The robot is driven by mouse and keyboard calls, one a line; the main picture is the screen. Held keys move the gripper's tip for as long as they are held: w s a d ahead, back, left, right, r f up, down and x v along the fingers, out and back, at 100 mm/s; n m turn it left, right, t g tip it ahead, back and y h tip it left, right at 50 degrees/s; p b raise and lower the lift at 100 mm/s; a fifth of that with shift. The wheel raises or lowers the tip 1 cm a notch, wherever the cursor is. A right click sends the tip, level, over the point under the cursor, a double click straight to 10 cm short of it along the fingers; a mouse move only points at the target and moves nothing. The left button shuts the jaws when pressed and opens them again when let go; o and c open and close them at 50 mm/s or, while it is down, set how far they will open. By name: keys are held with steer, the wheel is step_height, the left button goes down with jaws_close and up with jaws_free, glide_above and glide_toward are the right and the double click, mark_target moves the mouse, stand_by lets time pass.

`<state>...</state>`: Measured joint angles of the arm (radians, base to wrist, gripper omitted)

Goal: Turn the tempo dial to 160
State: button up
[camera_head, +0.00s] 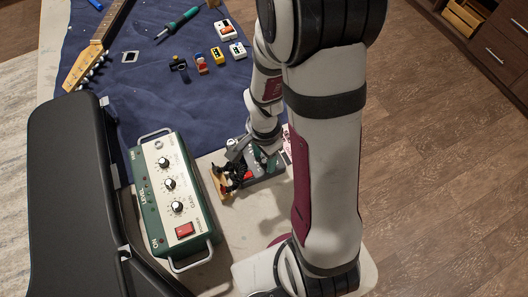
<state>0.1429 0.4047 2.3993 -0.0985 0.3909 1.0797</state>
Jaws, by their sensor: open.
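My gripper (236,178) reaches down over a small dark device (270,172) with a light wood-coloured end, right of the green box. The jaws are open. The gripper and wrist cover much of the device, and a red part shows beside the fingers. I cannot make out a tempo dial or its numbers there, nor whether the fingers touch it. The green box (152,205) has a cream panel with several black knobs (169,184) and a red switch (184,230). Its small lettering is hard to read, and no 160 mark is legible.
A black case (70,190) lies open along the left, close to the green box. Several small pedals (223,31), a green-handled tool (180,20) and a guitar neck (95,50) lie on the blue cloth (130,95). Bare tabletop (240,220) shows in front of the device.

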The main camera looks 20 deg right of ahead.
mark_target(264, 161)
step_height(264, 161, up, 16)
steer(key=shift+f, duration=0.15)
steer(key=s+a+n+y, duration=0.1)
steer(key=s+a+n, duration=0.2)
steer(key=s, duration=0.3)
steer(key=s+a+r+n, duration=0.1)
steer(key=s+a+n, duration=0.3)
steer(key=s+n, duration=0.2)
steer(key=shift+s+a+r+n+y, duration=0.15)
steer(key=shift+s+r+n+y, duration=0.2)
steer(key=shift+s, duration=0.45)
steer(key=shift+c, duration=0.2)
